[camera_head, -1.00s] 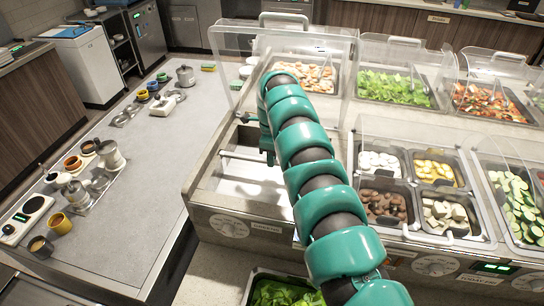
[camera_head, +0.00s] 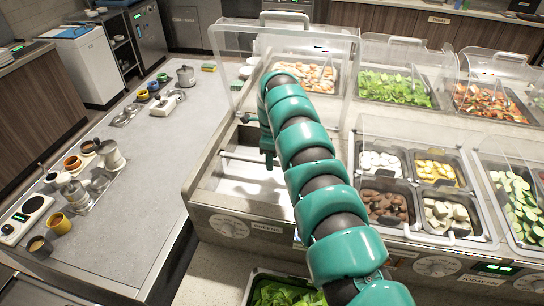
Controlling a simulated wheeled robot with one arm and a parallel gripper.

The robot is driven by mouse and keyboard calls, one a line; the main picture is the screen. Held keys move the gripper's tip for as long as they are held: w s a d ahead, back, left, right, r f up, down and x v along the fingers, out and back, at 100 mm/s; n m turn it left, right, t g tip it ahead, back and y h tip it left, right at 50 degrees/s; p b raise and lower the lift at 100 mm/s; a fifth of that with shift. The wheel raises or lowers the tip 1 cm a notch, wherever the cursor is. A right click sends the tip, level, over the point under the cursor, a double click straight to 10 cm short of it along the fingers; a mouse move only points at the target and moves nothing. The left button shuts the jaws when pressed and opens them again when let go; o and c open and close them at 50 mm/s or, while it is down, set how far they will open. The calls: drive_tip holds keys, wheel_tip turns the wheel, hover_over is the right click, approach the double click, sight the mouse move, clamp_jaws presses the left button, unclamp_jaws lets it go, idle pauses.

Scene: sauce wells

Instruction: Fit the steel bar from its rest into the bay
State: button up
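A thin pale steel bar (camera_head: 240,157) lies across the open bay (camera_head: 232,187) at the left end of the serving counter. Its right end passes behind my arm. Whether it is seated at its ends cannot be seen. My gripper (camera_head: 269,160) points down over the right side of the bay, by the bar's right part. Its fingertips are mostly hidden by my teal arm, so I cannot tell whether they are open or touch the bar. A separate rest for the bar cannot be made out.
A clear guard (camera_head: 232,68) stands behind the bay. Pans of mushrooms, corn and other food (camera_head: 383,162) sit right of my arm under clear covers. A grey worktop (camera_head: 140,190) with cups and pots lies left, across a gap. A lettuce pan (camera_head: 283,293) sits in front.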

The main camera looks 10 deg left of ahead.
drive_tip(key=shift+r, duration=0.1)
drive_tip(key=shift+r, duration=0.6)
wheel_tip(320, 180, up, 16)
drive_tip(key=p, duration=1.4)
